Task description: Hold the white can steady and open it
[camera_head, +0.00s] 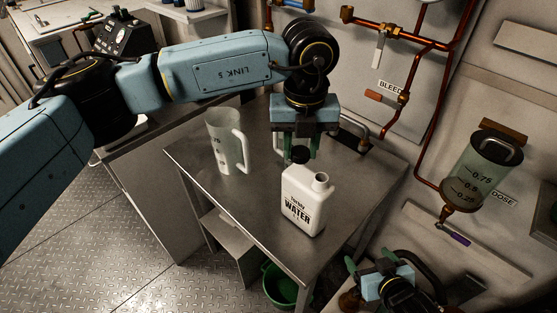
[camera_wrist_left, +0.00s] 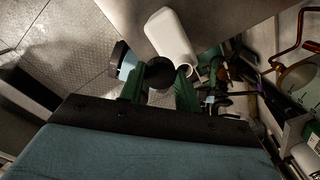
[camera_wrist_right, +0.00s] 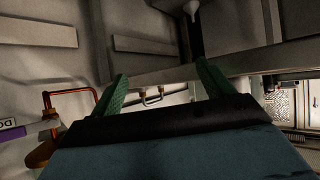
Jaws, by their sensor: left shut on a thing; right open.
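The white can (camera_head: 303,203), labelled WATER, stands upright on the metal table (camera_head: 250,220). Its round spout (camera_head: 321,178) is uncovered, and its open mouth also shows in the left wrist view (camera_wrist_left: 187,70). My left gripper (camera_head: 296,152) points down just behind the can and is shut on a black cap (camera_head: 300,154). The cap, also seen between the green fingers (camera_wrist_left: 160,74), is apart from the spout. My right gripper (camera_head: 371,262) is open and empty, low at the right beyond the table edge, with nothing between its fingers in its wrist view (camera_wrist_right: 162,76).
A clear measuring jug (camera_head: 226,143) stands on the table left of the can. A green bucket (camera_head: 281,286) is below the table. Copper pipes (camera_head: 432,110) and a dosing cylinder (camera_head: 482,168) line the wall at the right. The table's front left is clear.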

